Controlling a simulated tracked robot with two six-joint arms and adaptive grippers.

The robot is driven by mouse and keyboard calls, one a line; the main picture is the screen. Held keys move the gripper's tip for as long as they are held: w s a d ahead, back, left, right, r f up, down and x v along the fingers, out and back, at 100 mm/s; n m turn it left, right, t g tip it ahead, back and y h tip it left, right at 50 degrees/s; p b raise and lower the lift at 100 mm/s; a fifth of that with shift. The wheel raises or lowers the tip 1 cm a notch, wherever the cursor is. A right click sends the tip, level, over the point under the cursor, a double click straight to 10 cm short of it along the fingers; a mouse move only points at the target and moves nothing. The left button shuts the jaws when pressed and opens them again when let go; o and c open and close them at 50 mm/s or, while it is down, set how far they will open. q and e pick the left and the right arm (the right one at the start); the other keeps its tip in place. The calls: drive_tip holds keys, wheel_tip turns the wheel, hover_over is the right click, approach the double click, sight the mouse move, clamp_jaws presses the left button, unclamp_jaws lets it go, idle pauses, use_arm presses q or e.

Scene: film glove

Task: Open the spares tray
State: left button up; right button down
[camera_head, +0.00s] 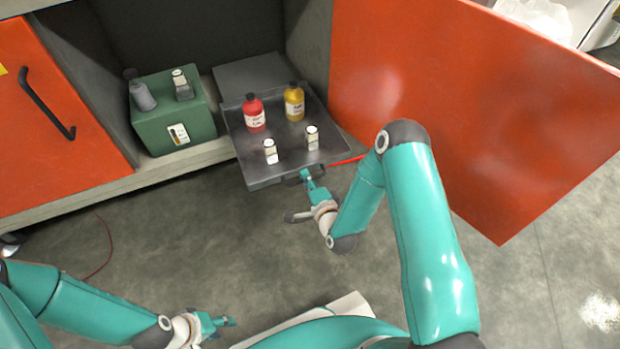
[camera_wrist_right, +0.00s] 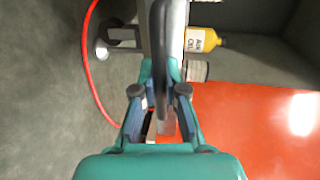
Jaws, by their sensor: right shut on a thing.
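The spares tray (camera_head: 245,165) is a grey metal tray pulled out past the front of the open cabinet. It carries a red bottle (camera_head: 254,115), a yellow bottle (camera_head: 294,103) and two small white-labelled jars (camera_head: 270,151) (camera_head: 312,138). My right gripper (camera_head: 306,176) is at the tray's front edge, shut on its dark handle; in the right wrist view the handle (camera_wrist_right: 161,45) runs between the fingers. My left gripper (camera_head: 222,322) is low at the left over the floor, away from the tray; its finger gap is too small to judge.
A green box (camera_head: 165,125) with a grey bottle (camera_head: 143,97) and a small jar (camera_head: 181,84) on it stands left of the tray. An orange door (camera_head: 470,110) stands open at the right. A closed orange door (camera_head: 55,120) is at the left. A red cable lies on the floor.

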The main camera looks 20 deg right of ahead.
drive_tip(key=shift+s+a+f, duration=0.2)
drive_tip(key=shift+a+f, duration=0.05)
drive_tip(key=shift+a, duration=0.05)
drive_tip(key=c, duration=1.5)
unclamp_jaws()
drive_tip(key=shift+d+r, duration=0.1)
drive_tip(key=shift+d, duration=0.05)
drive_tip(key=s+r, duration=0.2)
drive_tip(key=s, duration=0.9)
drive_tip(key=shift+s+r, duration=0.15)
drive_tip(key=shift+s, duration=0.2)
drive_tip(key=shift+a, duration=0.25)
